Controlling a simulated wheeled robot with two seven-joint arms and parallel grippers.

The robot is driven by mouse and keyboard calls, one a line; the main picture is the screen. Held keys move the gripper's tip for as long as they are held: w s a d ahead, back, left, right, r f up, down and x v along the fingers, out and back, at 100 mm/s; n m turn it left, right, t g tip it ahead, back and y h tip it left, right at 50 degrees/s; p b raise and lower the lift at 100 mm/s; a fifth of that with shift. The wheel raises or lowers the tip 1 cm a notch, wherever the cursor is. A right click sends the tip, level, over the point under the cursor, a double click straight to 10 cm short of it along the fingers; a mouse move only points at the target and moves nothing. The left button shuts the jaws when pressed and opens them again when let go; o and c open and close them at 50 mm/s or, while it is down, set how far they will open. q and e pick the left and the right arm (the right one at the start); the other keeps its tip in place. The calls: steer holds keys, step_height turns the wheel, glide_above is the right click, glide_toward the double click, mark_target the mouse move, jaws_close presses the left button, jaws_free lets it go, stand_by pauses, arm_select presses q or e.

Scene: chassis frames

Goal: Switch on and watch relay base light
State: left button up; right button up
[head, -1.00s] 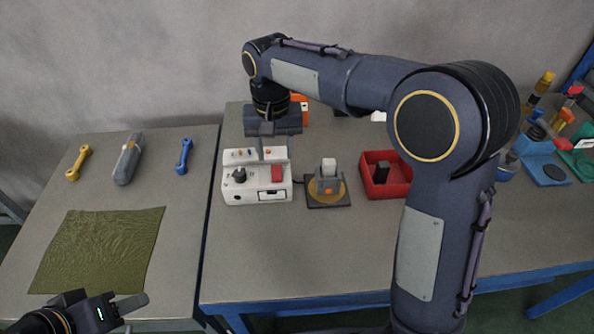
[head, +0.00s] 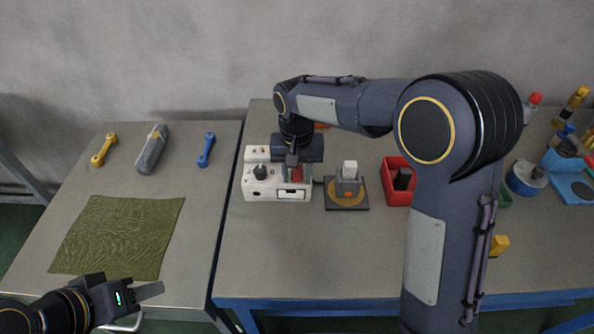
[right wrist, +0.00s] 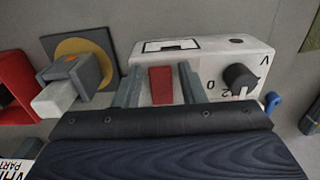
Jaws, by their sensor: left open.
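A white power box (head: 262,187) with a black knob (head: 261,172) and a red switch (right wrist: 161,86) stands on the right-hand table. To its right, the relay base (head: 332,205) is a dark plate with a yellow disc, a grey socket and a white block (head: 349,170) in it; I cannot tell whether its light is lit. My right gripper (right wrist: 158,84) is open over the box, its fingers apart on either side of the red switch; contact is unclear. My left gripper (head: 148,291) is open and empty, low at the left near the green cloth.
A red bin (head: 395,190) holding a dark part stands right of the relay base. A green cloth (head: 120,235), a yellow wrench (head: 104,150), a grey tool (head: 152,150) and a blue wrench (head: 206,150) lie on the left table. The right table's front is clear.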

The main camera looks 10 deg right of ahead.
steer(key=c, duration=0.7)
steer(key=shift+r+p, duration=0.2)
steer(key=shift+p, duration=0.25)
steer(key=g+p, duration=0.1)
steer(key=p, duration=0.2)
steer(key=w+g+p, duration=0.1)
steer(key=p, duration=0.2)
steer(key=shift+d+r+g+y, duration=0.1)
steer(key=shift+r+g+y, duration=0.2)
steer(key=shift+r+g, duration=0.1)
steer(key=shift+f+g+p, duration=0.3)
steer(key=shift+g+p, duration=0.2)
steer(key=shift+p, duration=0.05)
steer(key=o, duration=1)
steer(key=shift+c, duration=0.2)
